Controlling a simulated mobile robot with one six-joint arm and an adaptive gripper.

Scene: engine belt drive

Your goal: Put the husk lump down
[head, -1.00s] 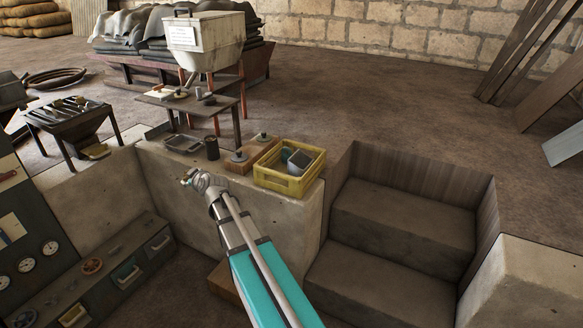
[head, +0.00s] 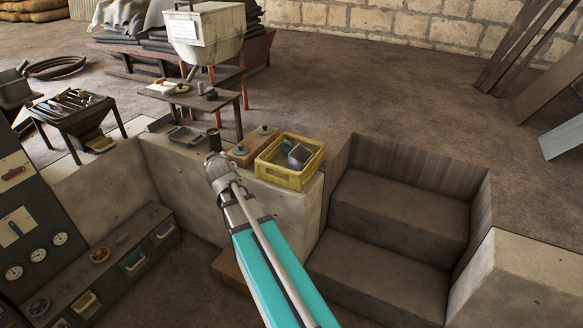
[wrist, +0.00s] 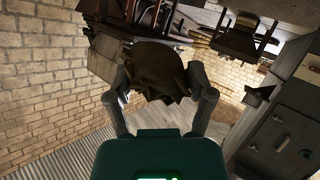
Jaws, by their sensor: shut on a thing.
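My gripper (wrist: 160,92) is shut on the husk lump (wrist: 158,70), a dark brown, rough-edged piece held between the two fingers in the wrist view. In the head view my gripper (head: 213,160) is at the front edge of the concrete ledge, just in front of a dark cup and left of the yellow crate. The lump cannot be made out in the head view; my wrist hides it.
The ledge carries a yellow crate (head: 284,180) with grey vessels, a wooden block (head: 241,157) with knobbed weights, a dark cup (head: 214,139) and a metal tray (head: 185,138). Behind stand a small table (head: 222,101) and a white hopper (head: 210,40). Steps (head: 400,220) descend at right.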

